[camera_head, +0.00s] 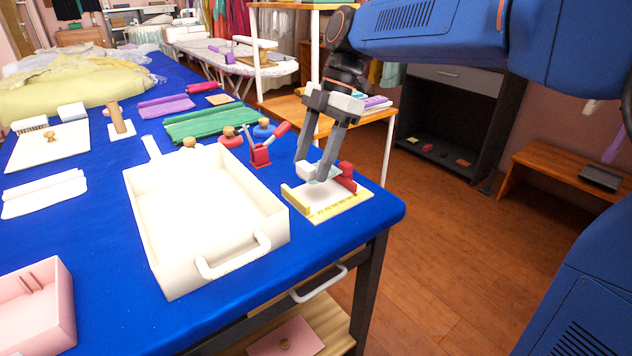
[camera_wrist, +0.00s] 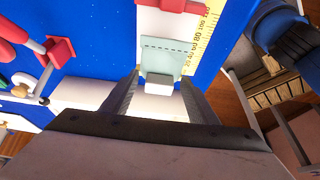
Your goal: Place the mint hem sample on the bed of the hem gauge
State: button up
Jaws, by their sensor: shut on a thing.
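The hem gauge (camera_head: 347,204) stands at the table's front right corner. It has a pale bed, a yellow ruled edge, a cream rail at its left and a red block at its right. My gripper (camera_head: 314,172) is over the bed, pointing down, and is shut on the mint hem sample. The sample (camera_wrist: 168,53) shows in the wrist view as a pale mint sheet with a stitched line, with a whitish block (camera_wrist: 160,83) between my fingers. The sample lies over the gauge bed, beside the ruler (camera_wrist: 203,38). I cannot tell whether it touches the bed.
A large white tray (camera_head: 165,253) with a handle stands left of the gauge. A red clamp-like tool (camera_head: 261,155) is behind the gauge. Folded green cloth (camera_head: 205,122) lies farther back. A pink box (camera_head: 62,305) is at the lower left. The table edge is close to the gauge.

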jog(key=shift+a+f, duration=0.1)
jog(key=shift+f, duration=2.55)
jog(key=shift+f, duration=0.15)
jog(key=o, duration=1)
jog(key=shift+o, duration=0.2)
